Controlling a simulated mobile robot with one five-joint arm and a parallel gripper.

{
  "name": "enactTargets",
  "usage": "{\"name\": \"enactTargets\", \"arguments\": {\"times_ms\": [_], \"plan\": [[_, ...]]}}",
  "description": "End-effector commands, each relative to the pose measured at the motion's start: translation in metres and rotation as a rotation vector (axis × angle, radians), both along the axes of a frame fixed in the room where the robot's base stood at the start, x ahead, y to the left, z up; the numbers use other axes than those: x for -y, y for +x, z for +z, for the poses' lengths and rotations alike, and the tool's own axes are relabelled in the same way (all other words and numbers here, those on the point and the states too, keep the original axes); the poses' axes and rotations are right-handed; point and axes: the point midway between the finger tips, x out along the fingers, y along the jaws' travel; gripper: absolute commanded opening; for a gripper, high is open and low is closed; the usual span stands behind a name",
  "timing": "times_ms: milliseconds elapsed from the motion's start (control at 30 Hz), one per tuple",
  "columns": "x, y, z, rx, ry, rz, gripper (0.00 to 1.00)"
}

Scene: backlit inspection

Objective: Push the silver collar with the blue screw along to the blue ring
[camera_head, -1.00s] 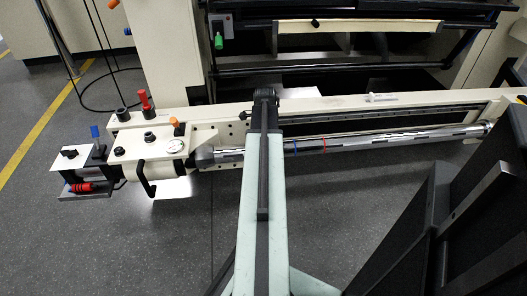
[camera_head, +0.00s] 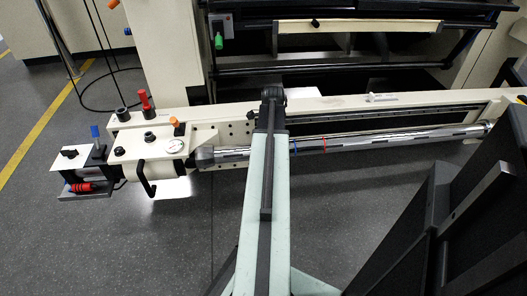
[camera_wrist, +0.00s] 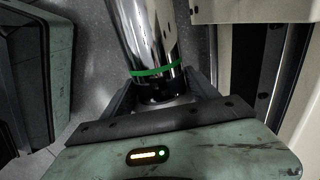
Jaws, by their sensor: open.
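A shiny chrome shaft (camera_head: 365,137) runs from left to right along the machine's front in the head view. The blue ring (camera_head: 294,146) is a thin band on it, just right of my arm. The shaft also shows in the wrist view (camera_wrist: 146,35), with a green band (camera_wrist: 158,71) around it. My gripper (camera_wrist: 160,92) is open, its dark jaws on either side of the shaft below the green band. A dark, shadowed part of the shaft or a collar lies between them; I cannot tell which. I cannot make out the silver collar or its blue screw.
A red band (camera_head: 324,144) circles the shaft right of the blue ring. A cream rail (camera_head: 330,105) runs behind the shaft. A cream block (camera_head: 150,142) with knobs and a black handle stands at the left end. Grey floor lies open in front.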

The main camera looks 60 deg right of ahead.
Motion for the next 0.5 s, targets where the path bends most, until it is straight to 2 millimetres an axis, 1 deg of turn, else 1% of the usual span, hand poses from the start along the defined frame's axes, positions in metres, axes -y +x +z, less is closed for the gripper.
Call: {"name": "enactTargets", "arguments": {"times_ms": [500], "plan": [[0.010,-0.013,0.000,0.000,0.000,-0.001,0.68]]}}
